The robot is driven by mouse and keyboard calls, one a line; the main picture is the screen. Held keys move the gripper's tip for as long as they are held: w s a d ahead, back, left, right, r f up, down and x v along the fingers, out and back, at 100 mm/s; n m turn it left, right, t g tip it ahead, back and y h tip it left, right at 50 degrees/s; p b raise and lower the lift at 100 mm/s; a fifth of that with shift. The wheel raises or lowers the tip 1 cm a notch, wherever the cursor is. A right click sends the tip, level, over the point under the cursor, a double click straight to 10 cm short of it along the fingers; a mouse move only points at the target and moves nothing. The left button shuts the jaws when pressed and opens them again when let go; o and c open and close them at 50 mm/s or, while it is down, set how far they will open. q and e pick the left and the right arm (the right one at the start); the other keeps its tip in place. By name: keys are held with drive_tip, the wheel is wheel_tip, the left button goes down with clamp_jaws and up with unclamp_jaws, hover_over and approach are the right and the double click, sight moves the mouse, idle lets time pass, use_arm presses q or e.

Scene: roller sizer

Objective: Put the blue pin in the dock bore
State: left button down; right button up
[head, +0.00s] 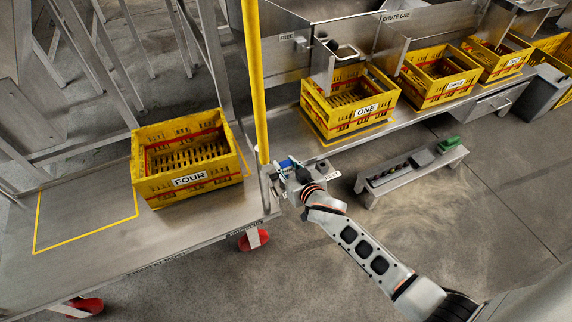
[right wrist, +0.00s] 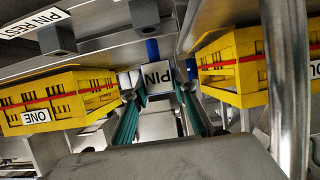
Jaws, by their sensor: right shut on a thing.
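My right gripper (head: 288,168) is at the gap between the left table's right end and the bench, close to the yellow post. In the right wrist view its two teal fingers (right wrist: 160,95) are closed in on a piece with a white PIN label. The blue pin (right wrist: 152,49) shows as a short blue cylinder just beyond that label; a bit of blue also shows at the gripper in the head view (head: 285,163). I cannot make out the dock bore; the gripper and brackets cover that area. My left gripper is not in view.
The yellow post (head: 254,80) stands close to my right gripper. Crate FOUR (head: 190,195) sits on the wheeled left table (head: 95,275); crate ONE (head: 315,112) and others line the bench. A low grey stand (head: 375,188) stands on open floor.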

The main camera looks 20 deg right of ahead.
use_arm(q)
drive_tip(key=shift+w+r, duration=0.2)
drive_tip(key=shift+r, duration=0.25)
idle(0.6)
